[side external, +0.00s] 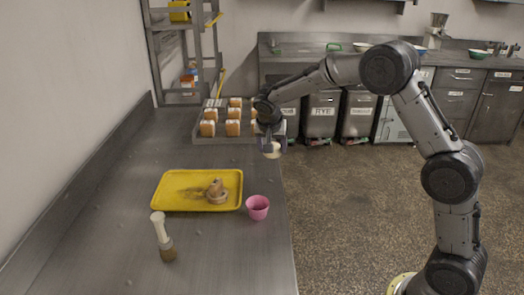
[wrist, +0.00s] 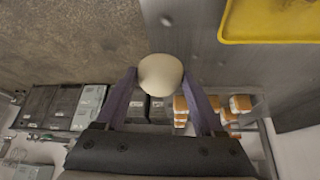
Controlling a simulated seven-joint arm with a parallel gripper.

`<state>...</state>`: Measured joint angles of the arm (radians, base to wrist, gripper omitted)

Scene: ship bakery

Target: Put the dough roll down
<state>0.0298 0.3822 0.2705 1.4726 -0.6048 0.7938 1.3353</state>
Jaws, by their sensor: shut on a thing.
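The dough roll (wrist: 161,74) is a pale, rounded lump held between the two fingers of my gripper (wrist: 163,92) in the wrist view. In the side view my gripper (side external: 272,150) is shut on the dough roll (side external: 271,151), up in the air near the right edge of the steel counter (side external: 120,190). It is beyond the yellow tray and close to the near right corner of the bread tray. In the wrist view, bare counter and the floor show beyond the dough roll.
A yellow tray (side external: 172,206) holds a small brown item (side external: 216,191). A pink cup (side external: 257,208) stands beside the tray, near the counter edge. A brush (side external: 163,240) is at the front. A tray of several loaves (side external: 200,140) is at the back. The counter's left side is clear.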

